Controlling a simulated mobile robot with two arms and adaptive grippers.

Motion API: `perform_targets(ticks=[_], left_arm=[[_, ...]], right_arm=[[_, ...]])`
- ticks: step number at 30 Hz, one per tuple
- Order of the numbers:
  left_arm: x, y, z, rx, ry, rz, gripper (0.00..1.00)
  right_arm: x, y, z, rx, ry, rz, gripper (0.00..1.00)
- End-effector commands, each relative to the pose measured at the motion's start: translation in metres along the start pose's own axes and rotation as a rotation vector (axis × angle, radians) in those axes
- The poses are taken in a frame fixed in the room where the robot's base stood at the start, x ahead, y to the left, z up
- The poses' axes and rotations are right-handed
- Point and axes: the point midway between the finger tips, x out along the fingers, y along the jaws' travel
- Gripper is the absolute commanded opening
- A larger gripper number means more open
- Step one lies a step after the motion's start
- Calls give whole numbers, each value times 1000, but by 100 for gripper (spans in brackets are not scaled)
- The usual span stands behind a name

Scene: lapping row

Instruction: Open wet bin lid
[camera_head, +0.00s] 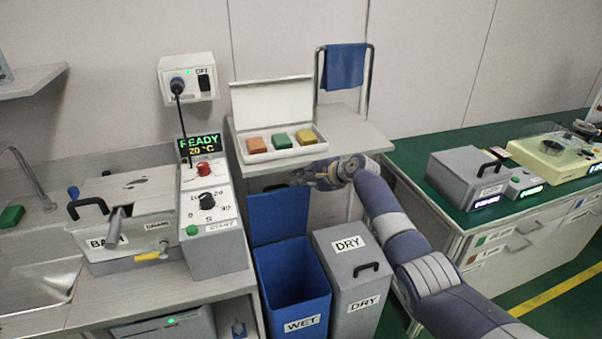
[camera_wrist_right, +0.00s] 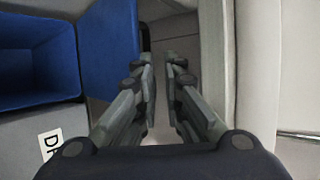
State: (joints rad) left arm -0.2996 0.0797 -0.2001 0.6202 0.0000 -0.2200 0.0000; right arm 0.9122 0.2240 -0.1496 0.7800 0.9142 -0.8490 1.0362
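The blue wet bin (camera_head: 293,285) stands on the floor, labelled WET, and its mouth is uncovered. Its blue lid (camera_head: 278,217) stands upright at the bin's back edge. In the right wrist view the lid (camera_wrist_right: 107,50) is left of the fingers, and its dark handle (camera_wrist_right: 146,40) shows at the lid's edge. My right gripper (camera_head: 318,178) is beside the lid's upper right corner. In the wrist view its fingers (camera_wrist_right: 165,72) have a narrow gap with nothing seen between them. My left gripper is out of view.
The grey dry bin (camera_head: 348,300) with a closed lid stands right of the wet bin. A small shelf (camera_head: 345,130) with a white box is above. The bath counter (camera_head: 170,295) is on the left and a green-topped bench (camera_head: 425,155) on the right.

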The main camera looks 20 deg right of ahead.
Motion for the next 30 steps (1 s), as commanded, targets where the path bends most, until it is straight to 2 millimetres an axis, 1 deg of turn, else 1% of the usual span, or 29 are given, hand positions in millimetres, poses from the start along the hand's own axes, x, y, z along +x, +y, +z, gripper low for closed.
perform_targets(ticks=[1,6,10,20,26,30], left_arm=[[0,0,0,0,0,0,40],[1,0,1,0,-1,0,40],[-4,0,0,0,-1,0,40],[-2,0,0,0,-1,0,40],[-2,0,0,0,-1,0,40],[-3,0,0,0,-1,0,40]], right_arm=[[-3,-12,0,-4,5,-24,21],[-2,-11,1,-4,3,-24,21],[-2,-12,3,-3,1,-24,21],[-2,-11,4,-5,-2,-24,21],[-13,-10,4,-4,-3,-25,21],[-27,-9,2,-4,0,-24,21]])
